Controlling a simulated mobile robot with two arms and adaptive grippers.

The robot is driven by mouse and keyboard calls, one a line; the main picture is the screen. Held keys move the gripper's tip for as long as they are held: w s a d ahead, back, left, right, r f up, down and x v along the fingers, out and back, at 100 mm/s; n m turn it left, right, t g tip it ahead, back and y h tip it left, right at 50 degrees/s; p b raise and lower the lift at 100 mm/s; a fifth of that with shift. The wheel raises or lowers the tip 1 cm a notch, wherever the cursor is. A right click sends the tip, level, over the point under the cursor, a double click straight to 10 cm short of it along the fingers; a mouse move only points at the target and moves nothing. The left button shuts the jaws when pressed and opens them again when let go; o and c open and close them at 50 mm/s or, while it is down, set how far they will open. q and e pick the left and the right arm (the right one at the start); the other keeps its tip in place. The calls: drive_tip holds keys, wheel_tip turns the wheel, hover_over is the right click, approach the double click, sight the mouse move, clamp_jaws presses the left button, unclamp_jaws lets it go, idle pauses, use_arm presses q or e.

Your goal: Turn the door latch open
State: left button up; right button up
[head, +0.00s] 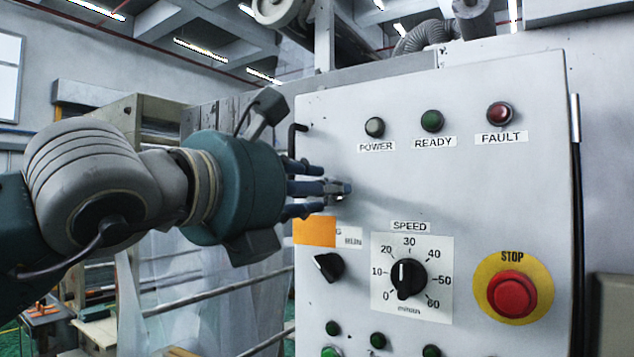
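The grey control cabinet door (470,190) fills the right half of the view and looks closed. My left gripper (318,188) reaches in from the left, its dark blue fingers pointing at the left part of the door. A small metallic piece (341,188), which looks like the door latch, shows at the fingertips. The fingers partly cover it, so its turn angle is unclear. I cannot tell whether the fingers grip it or only touch it. A dark bent handle (295,138) sits on the cabinet's left edge, just above the fingers. My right gripper is out of view.
The door carries power (374,127), ready (432,121) and fault (499,114) lamps, a speed dial (408,279), a black selector knob (328,266) and a red stop button (512,294). An orange tag (314,231) lies just below my fingers. Clear sheeting (200,290) hangs at left.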

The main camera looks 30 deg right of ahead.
use_arm(q)
clamp_jaws()
drive_tip(key=shift+s+d+m+b, duration=0.15)
drive_tip(key=shift+m+b, duration=0.85)
drive_tip(key=shift+m, duration=1.95)
drive_tip(key=shift+s+a+m+b, duration=0.1)
drive_tip(key=shift+m+b, duration=0.95)
drive_tip(key=shift+m, duration=1.95)
drive_tip(key=shift+s+d+m+b, duration=0.15)
drive_tip(key=shift+m+b, duration=0.85)
drive_tip(key=shift+m, duration=1.95)
